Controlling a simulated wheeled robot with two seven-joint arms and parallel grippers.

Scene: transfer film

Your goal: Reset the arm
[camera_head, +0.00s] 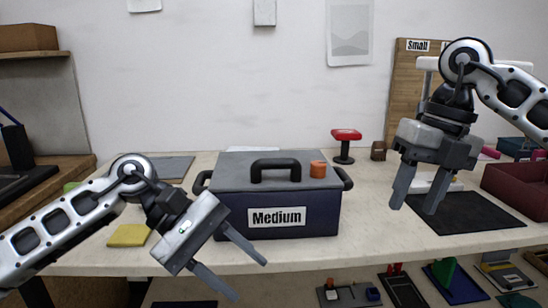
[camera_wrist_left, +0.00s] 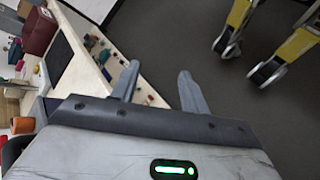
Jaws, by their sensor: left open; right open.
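My left gripper (camera_head: 239,266) is open and empty in the head view. It is in front of the table's front edge, below and left of the "Medium" box. In the left wrist view its two fingers (camera_wrist_left: 158,90) stand apart with nothing between them. My right gripper (camera_head: 415,192) is open and empty, with its fingers pointing down in front of or above the dark mat at the right. Its exact height over the mat is hard to tell.
A dark blue "Medium" box (camera_head: 329,215) with a grey lid stands mid-table. An orange cylinder (camera_head: 318,169) sits on the lid. A yellow cloth (camera_head: 129,235) lies left, a dark mat (camera_head: 478,212) right. A shelf with several items is below. Yellow legs on wheels (camera_wrist_left: 236,25) stand on the floor.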

